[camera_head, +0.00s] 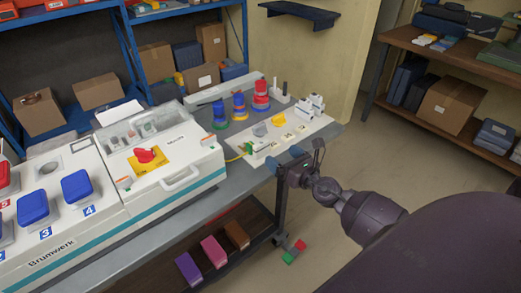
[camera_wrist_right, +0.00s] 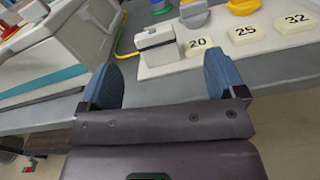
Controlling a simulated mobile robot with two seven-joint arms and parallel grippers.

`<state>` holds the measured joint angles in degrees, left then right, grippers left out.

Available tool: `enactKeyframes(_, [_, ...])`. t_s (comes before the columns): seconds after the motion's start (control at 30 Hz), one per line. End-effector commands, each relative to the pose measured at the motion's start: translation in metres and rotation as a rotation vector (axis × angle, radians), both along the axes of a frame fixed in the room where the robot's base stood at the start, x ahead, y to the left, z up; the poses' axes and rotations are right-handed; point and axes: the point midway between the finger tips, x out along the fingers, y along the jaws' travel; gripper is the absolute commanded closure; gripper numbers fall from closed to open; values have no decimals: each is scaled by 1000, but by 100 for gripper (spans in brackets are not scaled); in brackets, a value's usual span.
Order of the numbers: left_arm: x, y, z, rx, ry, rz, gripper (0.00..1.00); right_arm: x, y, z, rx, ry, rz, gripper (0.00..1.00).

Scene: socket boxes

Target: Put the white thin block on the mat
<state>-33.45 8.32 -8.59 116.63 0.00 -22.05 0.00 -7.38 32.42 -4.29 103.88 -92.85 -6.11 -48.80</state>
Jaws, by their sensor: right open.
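My right gripper (camera_head: 289,160) is at the front edge of the bench, before a white board (camera_head: 300,136). Its blue fingers are open with nothing between them; in the right wrist view (camera_wrist_right: 164,78) they point at the board's front edge. Several white blocks (camera_head: 312,104) are at the board's back right end. I cannot tell which is the white thin block. No mat is clearly recognisable. My left gripper is not in view.
Number tiles (camera_wrist_right: 245,33) lie along the board. Red, blue and orange stacked pieces (camera_head: 240,106) stand behind it. A large white machine (camera_head: 170,150) is to the left. Colored boxes (camera_head: 213,251) sit on the lower shelf. The floor right of the bench is mostly clear.

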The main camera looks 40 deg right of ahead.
Motion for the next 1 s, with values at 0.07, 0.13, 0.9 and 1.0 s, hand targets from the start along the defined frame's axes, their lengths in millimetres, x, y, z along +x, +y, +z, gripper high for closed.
enactKeyframes(0.07, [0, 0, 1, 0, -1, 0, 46, 0, 2, -1, -89, -2, 11, 11])
enactKeyframes(0.13, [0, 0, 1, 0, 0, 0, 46, 0, 3, -1, -119, -3, 14, 11])
enactKeyframes(0.9, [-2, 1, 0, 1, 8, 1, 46, 71, 13, -2, -130, -4, 13, 11])
enactKeyframes(1.0, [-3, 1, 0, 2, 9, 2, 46, 85, 16, -3, -130, -4, 13, 11])
